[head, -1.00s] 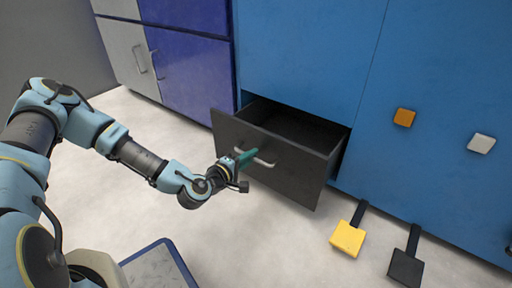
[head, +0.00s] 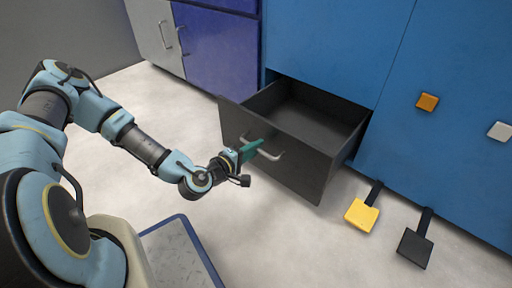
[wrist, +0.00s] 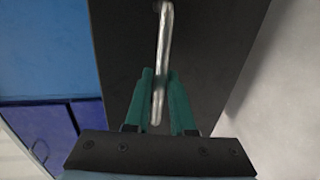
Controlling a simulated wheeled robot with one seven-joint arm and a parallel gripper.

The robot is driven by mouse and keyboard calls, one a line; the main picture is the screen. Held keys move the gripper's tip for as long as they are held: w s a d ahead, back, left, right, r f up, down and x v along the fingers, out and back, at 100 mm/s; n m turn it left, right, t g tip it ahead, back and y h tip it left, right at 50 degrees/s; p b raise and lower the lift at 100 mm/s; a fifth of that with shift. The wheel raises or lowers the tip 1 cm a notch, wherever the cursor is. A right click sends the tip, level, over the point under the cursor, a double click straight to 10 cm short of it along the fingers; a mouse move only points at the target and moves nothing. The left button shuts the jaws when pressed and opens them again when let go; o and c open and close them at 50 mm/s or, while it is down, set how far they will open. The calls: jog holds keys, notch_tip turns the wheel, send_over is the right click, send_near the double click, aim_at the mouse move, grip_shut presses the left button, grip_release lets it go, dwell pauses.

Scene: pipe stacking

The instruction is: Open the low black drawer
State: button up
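The low black drawer (head: 277,158) is pulled well out of the blue cabinet in the head view, and its empty inside shows. Its light metal handle (head: 268,152) runs across the front. My gripper (head: 250,151) is at the handle, in front of the drawer. In the wrist view the handle (wrist: 162,60) passes between the two green fingers of my gripper (wrist: 160,85), and the black drawer front (wrist: 210,45) fills the middle behind it. The fingers lie close on both sides of the handle, seemingly gripping it.
The blue cabinet (head: 335,40) bears an orange button (head: 427,102) and a white button (head: 500,131). A yellow pedal (head: 362,213) and a black pedal (head: 414,248) stick out low to the right of the drawer. Pale floor (head: 300,245) in front is clear.

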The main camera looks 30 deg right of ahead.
jog(key=o, duration=0.3)
jog(key=p+v, duration=0.3)
jog(key=v, duration=0.7)
jog(key=shift+s+a, duration=0.1)
jog(key=shift+a, duration=0.3)
